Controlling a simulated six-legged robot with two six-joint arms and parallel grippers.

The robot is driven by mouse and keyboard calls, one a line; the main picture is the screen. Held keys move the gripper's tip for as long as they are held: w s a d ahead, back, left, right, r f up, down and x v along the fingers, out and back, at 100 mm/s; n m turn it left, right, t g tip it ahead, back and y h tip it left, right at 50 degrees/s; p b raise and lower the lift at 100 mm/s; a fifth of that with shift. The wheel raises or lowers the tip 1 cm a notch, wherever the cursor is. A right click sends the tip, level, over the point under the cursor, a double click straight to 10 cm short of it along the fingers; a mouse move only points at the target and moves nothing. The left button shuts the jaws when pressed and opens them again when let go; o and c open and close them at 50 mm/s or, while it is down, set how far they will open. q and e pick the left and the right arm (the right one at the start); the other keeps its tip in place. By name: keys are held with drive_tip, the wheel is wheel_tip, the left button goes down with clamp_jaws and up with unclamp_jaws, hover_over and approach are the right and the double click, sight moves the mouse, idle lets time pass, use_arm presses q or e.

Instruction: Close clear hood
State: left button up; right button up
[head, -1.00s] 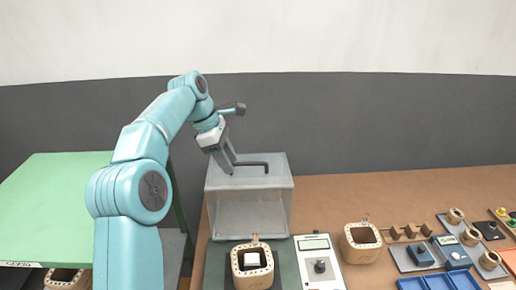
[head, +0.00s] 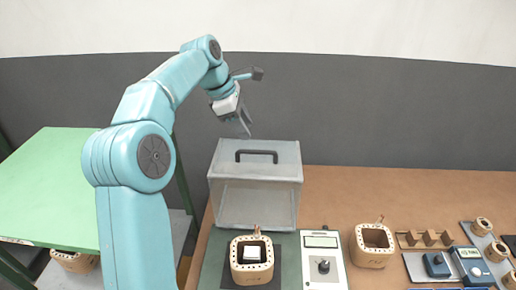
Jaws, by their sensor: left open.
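The clear hood (head: 254,205) is a see-through grey box in the middle of the head view. A dark bar handle (head: 257,153) is on its upper part. The hood stands behind a wooden coil (head: 251,277) with a white core block, which shows uncovered in front of it. My left gripper (head: 245,128) is open and empty. It shows just above the hood's back edge, to the left of the handle and apart from it. My right gripper is out of view.
A white meter box (head: 322,265) with a knob and another wooden coil (head: 372,246) stand to the right. Wooden holders (head: 424,239) and a blue instrument (head: 473,267) are farther right. A green table (head: 50,185) is at left. The brown table (head: 390,185) is clear behind the holders.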

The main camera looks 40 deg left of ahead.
sight(255, 152)
use_arm(q)
drive_tip(key=x, duration=0.7)
drive_tip(key=shift+f, duration=0.25)
drive_tip(key=shift+w+f, duration=0.2)
drive_tip(key=shift+f, duration=0.25)
drive_tip(key=shift+s+r, duration=0.1)
drive_tip(key=shift+s, duration=0.1)
drive_tip(key=c, duration=0.3)
drive_tip(key=shift+w, duration=0.1)
clamp_jaws()
